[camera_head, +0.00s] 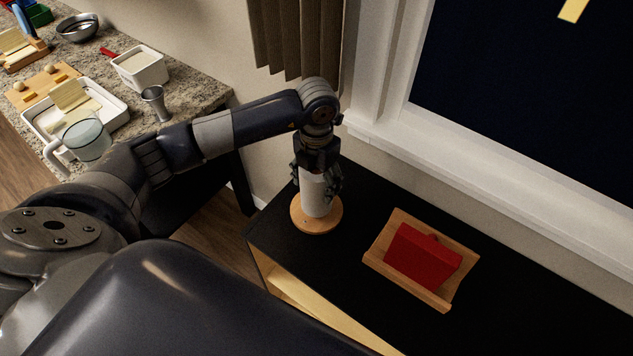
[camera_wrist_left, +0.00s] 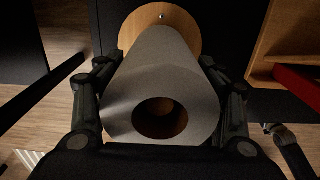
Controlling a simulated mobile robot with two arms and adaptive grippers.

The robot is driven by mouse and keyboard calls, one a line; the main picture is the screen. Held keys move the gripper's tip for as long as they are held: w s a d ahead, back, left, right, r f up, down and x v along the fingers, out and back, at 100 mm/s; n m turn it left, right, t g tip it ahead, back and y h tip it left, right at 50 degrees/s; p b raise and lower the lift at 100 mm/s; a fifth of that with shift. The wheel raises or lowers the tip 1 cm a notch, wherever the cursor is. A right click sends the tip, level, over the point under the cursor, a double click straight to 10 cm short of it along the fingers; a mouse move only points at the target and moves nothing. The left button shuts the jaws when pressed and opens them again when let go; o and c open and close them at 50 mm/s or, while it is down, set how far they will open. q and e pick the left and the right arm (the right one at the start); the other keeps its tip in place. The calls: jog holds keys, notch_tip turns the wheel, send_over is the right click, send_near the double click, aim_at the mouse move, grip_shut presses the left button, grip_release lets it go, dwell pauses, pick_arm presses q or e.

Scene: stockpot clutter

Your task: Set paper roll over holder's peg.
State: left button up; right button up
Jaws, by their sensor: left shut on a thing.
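The white paper roll (camera_head: 314,194) stands upright over the holder's round wooden base (camera_head: 330,221), on the black tabletop. My left gripper (camera_head: 318,180) is above the base, shut around the upper part of the roll. In the left wrist view, the roll (camera_wrist_left: 160,75) lies between both fingers with its open core facing the camera. The holder's base (camera_wrist_left: 185,22) shows beyond its far end. Something brown shows inside the core; I cannot tell whether it is the peg. The frames do not settle whether the roll's lower end touches the base.
A window sill (camera_head: 420,160) runs behind. A granite counter (camera_head: 190,90) with trays, a glass mug and bowls is at the left.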

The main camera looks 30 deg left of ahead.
pick_arm(q)
jog(key=shift+f, duration=0.9)
jog(key=shift+f, duration=0.1)
jog(key=o, duration=0.6)
jog(key=shift+f, duration=0.1)
jog(key=o, duration=0.5)
